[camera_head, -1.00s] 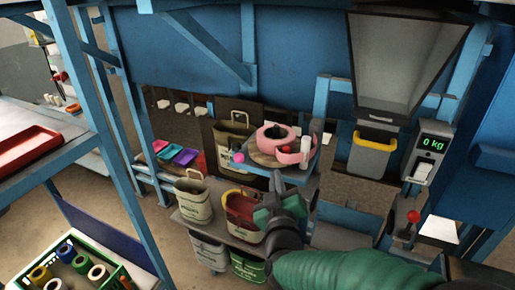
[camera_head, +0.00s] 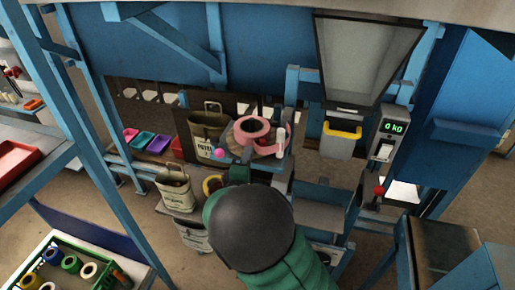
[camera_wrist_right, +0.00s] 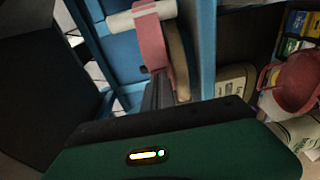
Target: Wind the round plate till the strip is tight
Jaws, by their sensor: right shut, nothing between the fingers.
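In the right wrist view the plate (camera_wrist_right: 181,62) is edge-on, and the pink strip (camera_wrist_right: 153,45) runs down from the white roller (camera_wrist_right: 141,15). My right gripper (camera_head: 238,172) is just in front of the plate, partly hidden by my arm. Its dark fingers (camera_wrist_right: 156,92) are shut and empty, close to the strip; contact is unclear. My left gripper is out of view.
Sacks stand on the shelf left of my arm, one beige (camera_head: 178,190). A grey hopper (camera_head: 365,60), a scale reading 0 kg (camera_head: 387,142) and a red-knobbed lever (camera_head: 378,191) are at right. A crate of tape rolls (camera_head: 75,268) is at lower left.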

